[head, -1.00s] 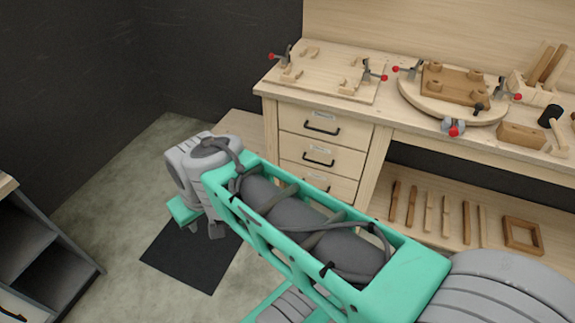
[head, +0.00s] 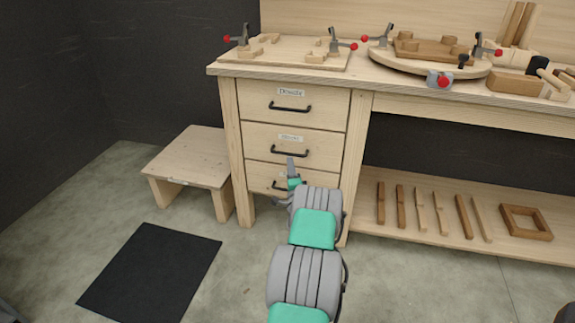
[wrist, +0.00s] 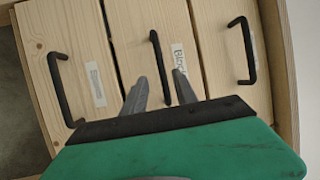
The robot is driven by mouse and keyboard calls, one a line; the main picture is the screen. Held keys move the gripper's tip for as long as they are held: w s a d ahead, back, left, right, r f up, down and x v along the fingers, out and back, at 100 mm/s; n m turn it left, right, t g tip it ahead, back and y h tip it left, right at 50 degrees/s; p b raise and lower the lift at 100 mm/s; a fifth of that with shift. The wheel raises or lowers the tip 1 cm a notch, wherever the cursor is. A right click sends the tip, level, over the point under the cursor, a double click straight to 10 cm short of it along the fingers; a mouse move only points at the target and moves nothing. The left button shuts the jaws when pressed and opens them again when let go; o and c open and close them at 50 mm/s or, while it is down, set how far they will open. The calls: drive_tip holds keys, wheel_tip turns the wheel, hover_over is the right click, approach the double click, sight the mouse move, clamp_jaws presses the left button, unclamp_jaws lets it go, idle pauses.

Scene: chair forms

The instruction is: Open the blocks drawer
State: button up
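The blocks drawer (head: 265,140) is the middle of three pale wood drawers under the bench and looks shut. Its label reads "Blocks" in the wrist view (wrist: 181,58). Its black bar handle (head: 289,153) also shows in the wrist view (wrist: 157,62). My gripper (wrist: 161,76) is open and empty, its two grey fingers apart on either side of the handle's lower end in that picture. I cannot tell whether the fingertips reach around the bar. In the head view, my gripper (head: 291,167) is just below the handle, and the arm hides part of the bottom drawer.
The top drawer (head: 320,105), labelled Dowels, and the bottom drawer (head: 262,178) look shut. A low wooden stool (head: 190,160) stands left of the bench. A black mat (head: 150,275) lies on open floor. A low shelf (head: 370,215) with wooden pieces is on the right.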

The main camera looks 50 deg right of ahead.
sight(287, 154)
drive_tip(key=b+x, duration=0.1)
drive_tip(key=x, duration=0.6)
drive_tip(key=shift+w, duration=0.1)
drive_tip(key=shift+a, duration=0.1)
clamp_jaws()
idle(1.0)
